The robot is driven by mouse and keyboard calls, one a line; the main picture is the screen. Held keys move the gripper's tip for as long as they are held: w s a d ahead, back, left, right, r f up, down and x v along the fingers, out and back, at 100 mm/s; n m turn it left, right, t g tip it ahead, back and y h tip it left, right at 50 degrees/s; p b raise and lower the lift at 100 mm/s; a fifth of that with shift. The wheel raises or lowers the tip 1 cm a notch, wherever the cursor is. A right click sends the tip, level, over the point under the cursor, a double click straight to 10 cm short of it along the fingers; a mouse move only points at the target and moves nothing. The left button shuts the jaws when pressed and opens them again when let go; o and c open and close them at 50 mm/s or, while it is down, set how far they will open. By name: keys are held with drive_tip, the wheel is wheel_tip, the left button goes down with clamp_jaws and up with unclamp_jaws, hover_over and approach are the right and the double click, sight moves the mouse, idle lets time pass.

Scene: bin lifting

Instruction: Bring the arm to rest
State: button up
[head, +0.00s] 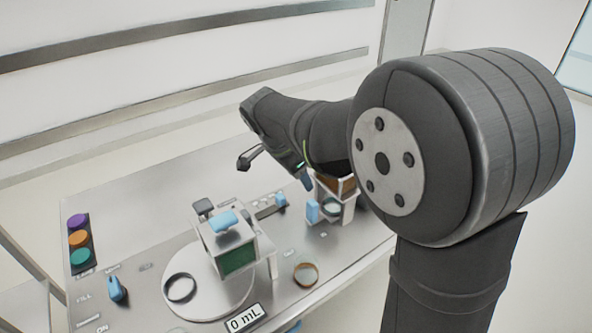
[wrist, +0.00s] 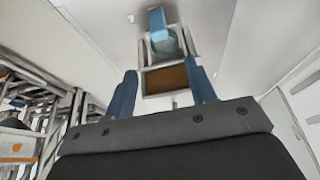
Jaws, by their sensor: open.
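My gripper (wrist: 163,74) is open and empty in the wrist view, with its two dark blue fingers spread apart. Beyond and between them is a white-framed bin (wrist: 148,62) with a brown panel and a blue tab. In the head view my arm reaches left over the back of the table, with the wrist raised above the surface. The brown bin (head: 349,210) stands below and right of the wrist in that view, partly behind my arm. I see no contact between the fingers and the bin.
A white unit with a green panel and blue top (head: 228,240) stands on a round plate (head: 205,300) on the metal table (head: 150,200). Coloured buttons (head: 78,238), a blue knob (head: 117,289), a "0 mL" display (head: 244,318) and a brown ring (head: 306,274) are nearby.

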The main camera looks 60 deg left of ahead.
sight(312, 202)
drive_tip(key=shift+v, duration=0.85)
drive_tip(key=shift+f, duration=0.1)
drive_tip(key=x, duration=1.7)
drive_tip(key=shift+s+f, duration=0.1)
drive_tip(key=shift+f, duration=0.1)
drive_tip(key=shift+s, duration=0.1)
